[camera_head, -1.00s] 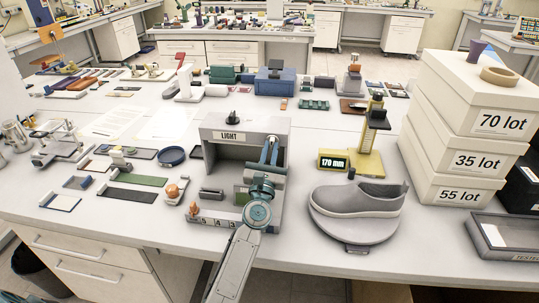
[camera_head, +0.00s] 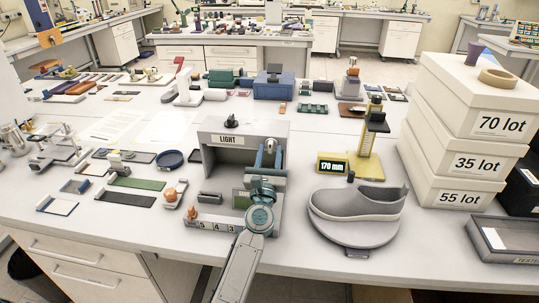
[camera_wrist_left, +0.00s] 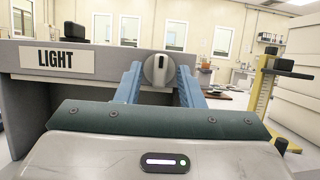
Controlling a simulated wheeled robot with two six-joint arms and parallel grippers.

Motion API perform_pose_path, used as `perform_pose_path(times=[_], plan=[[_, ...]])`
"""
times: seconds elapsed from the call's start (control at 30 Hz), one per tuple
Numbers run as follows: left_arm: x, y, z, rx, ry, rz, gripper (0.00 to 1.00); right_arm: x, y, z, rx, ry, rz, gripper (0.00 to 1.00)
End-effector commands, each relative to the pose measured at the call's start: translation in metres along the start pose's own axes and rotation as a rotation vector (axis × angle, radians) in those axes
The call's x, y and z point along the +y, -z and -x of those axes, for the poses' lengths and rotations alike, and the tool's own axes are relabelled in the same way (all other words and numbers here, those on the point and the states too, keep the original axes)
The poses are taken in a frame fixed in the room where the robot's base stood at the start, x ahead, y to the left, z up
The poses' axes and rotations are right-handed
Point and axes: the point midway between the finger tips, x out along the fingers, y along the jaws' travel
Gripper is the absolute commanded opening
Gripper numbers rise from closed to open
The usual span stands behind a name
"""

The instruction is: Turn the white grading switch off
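A grey box (camera_head: 214,128) with a LIGHT label (camera_head: 231,140) stands near the table's front edge. On the right of its front is a round pale switch (camera_head: 271,146) with an upright grip. In the left wrist view the switch (camera_wrist_left: 158,69) shows up close, its grip roughly vertical. My left gripper (camera_head: 269,158) is in front of the box's right side. Its two blue fingers (camera_wrist_left: 158,80) are apart, one on each side of the switch, and point at the box face. I cannot tell whether they touch it. My right gripper is out of view.
A grey shoe (camera_head: 357,202) on a round stand (camera_head: 355,232) and a yellow gauge (camera_head: 366,160) reading 170 mm stand right of the box. Stacked white boxes (camera_head: 459,150) are farther right. A small orange-topped piece (camera_head: 170,194) lies left of the box.

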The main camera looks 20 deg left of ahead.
Motion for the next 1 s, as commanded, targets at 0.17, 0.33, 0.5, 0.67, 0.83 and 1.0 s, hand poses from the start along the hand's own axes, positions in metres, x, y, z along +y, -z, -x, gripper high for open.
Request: perform_pose_path(times=[0.17, 0.33, 0.5, 0.67, 0.83, 1.0], plan=[[0.000, 0.000, 0.000, -0.001, 0.000, -0.001, 0.35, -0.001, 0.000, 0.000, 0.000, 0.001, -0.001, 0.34], [0.000, 0.002, 0.011, 0.000, 0.000, -0.001, 0.35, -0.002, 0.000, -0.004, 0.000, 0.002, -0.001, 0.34], [0.000, 0.005, 0.043, 0.002, -0.001, 0.001, 0.35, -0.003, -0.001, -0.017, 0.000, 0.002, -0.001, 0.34], [0.000, 0.005, 0.076, 0.002, -0.001, 0.002, 0.35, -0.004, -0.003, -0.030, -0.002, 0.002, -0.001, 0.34], [0.000, 0.003, 0.099, 0.001, 0.000, 0.000, 0.35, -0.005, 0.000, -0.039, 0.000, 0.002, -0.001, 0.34], [0.000, 0.001, 0.108, 0.000, -0.001, -0.001, 0.35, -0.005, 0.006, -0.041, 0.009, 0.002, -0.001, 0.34]])
